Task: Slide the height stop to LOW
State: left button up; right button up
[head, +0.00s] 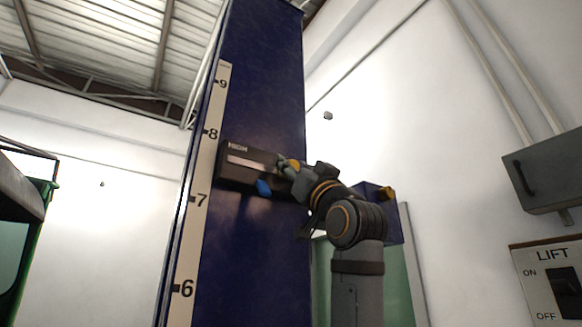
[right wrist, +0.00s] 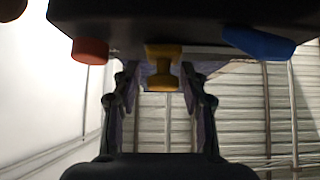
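A dark stop box (head: 235,168) marked HIGH at its left end sits on the tall blue column, between 7 and 8 on the scale. It also shows in the right wrist view (right wrist: 200,25). A yellow knob (right wrist: 163,68) sticks out from it, with a blue tab (right wrist: 258,43) and a red knob (right wrist: 90,50) on either side. My right gripper (right wrist: 163,92) is open, its fingers on both sides of the yellow knob with gaps visible. In the head view my right gripper (head: 287,168) covers the box's right end, so any LOW mark is hidden. My left gripper is out of view.
The blue column (head: 262,90) carries a white height scale (head: 190,225). A blue box with a yellow part (head: 388,193) shows behind my right arm. A grey wall cabinet (head: 545,175) and a LIFT ON/OFF panel (head: 530,285) are at right. A green-edged object (head: 45,195) stands at left.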

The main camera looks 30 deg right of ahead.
jog(key=shift+s+d, duration=0.1)
jog(key=shift+d, duration=0.1)
jog(key=shift+f, duration=0.1)
jog(key=shift+s+a+f, duration=0.15)
jog(key=shift+s+f, duration=0.05)
jog(key=shift+f, duration=0.05)
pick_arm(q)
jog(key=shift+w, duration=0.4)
pick_arm(e)
jog(key=v, duration=1.1)
jog(key=shift+s, duration=0.1)
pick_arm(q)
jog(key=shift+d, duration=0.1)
